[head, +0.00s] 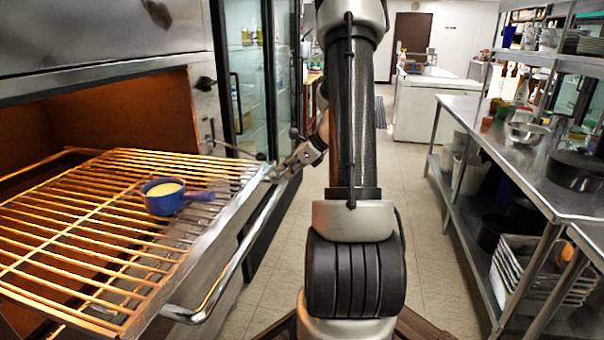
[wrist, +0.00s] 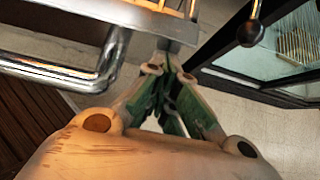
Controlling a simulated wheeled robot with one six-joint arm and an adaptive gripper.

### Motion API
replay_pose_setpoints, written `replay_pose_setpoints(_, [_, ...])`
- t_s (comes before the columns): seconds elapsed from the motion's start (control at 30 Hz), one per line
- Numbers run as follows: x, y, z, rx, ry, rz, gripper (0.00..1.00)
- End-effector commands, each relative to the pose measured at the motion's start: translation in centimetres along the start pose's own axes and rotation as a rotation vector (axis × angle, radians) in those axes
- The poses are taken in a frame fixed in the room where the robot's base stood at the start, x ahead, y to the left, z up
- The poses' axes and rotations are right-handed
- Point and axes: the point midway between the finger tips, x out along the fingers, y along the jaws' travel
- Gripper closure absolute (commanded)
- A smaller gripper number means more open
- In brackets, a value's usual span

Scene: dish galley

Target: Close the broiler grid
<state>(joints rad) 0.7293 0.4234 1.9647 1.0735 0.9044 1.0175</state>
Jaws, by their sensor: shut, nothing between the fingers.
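The broiler grid (head: 95,215) is a wire rack lit orange. It sticks out of the open broiler (head: 100,118) on the left. A metal handle bar (head: 245,245) runs along its right side and shows at the left in the wrist view (wrist: 50,72). A small blue pot (head: 165,203) with pale yellow contents stands on the grid. My gripper (head: 272,176) is shut and empty at the grid's far right corner. In the wrist view my fingertips (wrist: 170,62) meet at the grid's metal edge (wrist: 130,15); I cannot tell whether they touch it.
A glass-door fridge (head: 247,85) stands just beyond the broiler. A black knob (wrist: 250,33) hangs near my fingers in the wrist view. A steel table (head: 520,160) with bowls and pans is on the right. The tiled floor (head: 425,250) between is clear.

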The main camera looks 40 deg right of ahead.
Motion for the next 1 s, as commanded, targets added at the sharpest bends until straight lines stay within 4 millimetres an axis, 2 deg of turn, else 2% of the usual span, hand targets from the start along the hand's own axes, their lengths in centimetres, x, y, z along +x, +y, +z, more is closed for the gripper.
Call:
replay_pose_setpoints(0.1, [2.5,0.1,2.5,-0.005,-0.001,0.004,1.00])
replay_pose_setpoints(0.6, [12.4,0.1,12.4,-0.004,-0.002,0.003,1.00])
replay_pose_setpoints(0.8, [15.7,0.1,15.7,-0.004,-0.002,0.002,1.00])
replay_pose_setpoints(1.0, [18.1,0.1,18.1,-0.002,-0.001,0.002,1.00])
